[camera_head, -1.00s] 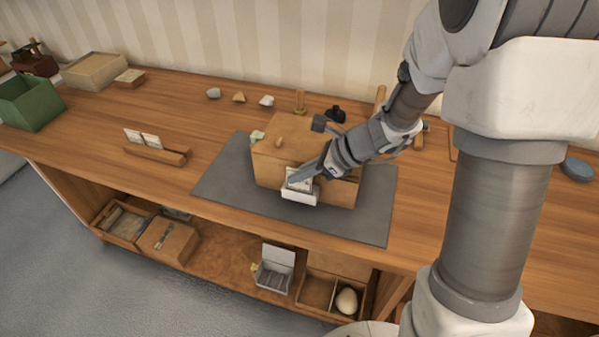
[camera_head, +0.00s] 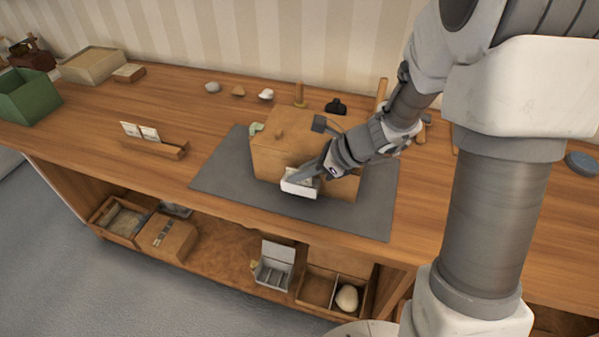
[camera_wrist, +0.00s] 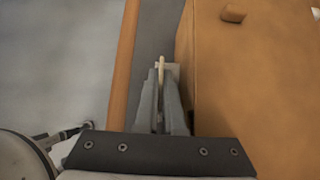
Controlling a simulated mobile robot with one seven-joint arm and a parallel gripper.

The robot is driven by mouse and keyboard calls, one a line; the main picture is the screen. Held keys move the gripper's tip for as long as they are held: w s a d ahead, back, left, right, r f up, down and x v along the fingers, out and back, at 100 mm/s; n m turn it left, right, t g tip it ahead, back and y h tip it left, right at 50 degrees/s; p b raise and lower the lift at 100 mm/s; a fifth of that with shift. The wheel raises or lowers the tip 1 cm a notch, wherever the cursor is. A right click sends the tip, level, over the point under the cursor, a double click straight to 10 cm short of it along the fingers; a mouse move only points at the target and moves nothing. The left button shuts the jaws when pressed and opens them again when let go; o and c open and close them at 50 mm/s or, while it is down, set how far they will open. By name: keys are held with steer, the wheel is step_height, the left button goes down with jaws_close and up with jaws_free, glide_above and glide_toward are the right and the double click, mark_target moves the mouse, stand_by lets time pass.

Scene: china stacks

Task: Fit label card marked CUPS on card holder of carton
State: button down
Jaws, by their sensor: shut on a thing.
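The brown carton (camera_head: 283,157) stands on a dark grey mat (camera_head: 228,177) on the wooden bench. A white piece on its front face (camera_head: 299,187) looks like the card holder, or the card in front of it; I cannot tell which. My gripper (camera_head: 317,171) is at the carton's front, by this white piece. In the wrist view my gripper (camera_wrist: 161,95) is shut on a thin pale card (camera_wrist: 162,64), seen edge-on beside the carton's side (camera_wrist: 240,90). Its lettering cannot be read. Whether the card touches the holder is hidden.
Two white cards (camera_head: 140,131) stand in a wooden rack (camera_head: 158,147) left of the mat. A green box (camera_head: 28,95) is at the far left. Small pale lumps and a dark stamp-like object (camera_head: 336,106) lie behind the carton. The bench between rack and mat is clear.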

steer(key=shift+f, duration=0.2)
steer(key=c, duration=1)
jaws_free()
steer(key=shift+o, duration=0.2)
steer(key=shift+r, duration=0.15)
steer(key=p+v, duration=0.3)
steer(key=v, duration=1.4)
steer(key=shift+d, duration=0.2)
steer(key=shift+s, duration=0.15)
steer(key=s+r+n+t+h+p, duration=0.1)
steer(key=s+r+n+h, duration=0.3)
steer(key=s+n, duration=0.3)
steer(key=s+r+n+t+h+p, duration=0.1)
steer(key=s+r+n+h, duration=0.3)
steer(key=n, duration=1.1)
steer(key=s+r, duration=0.2)
steer(key=s, duration=0.1)
steer(key=shift+d+t, duration=0.3)
steer(key=shift+d, duration=0.1)
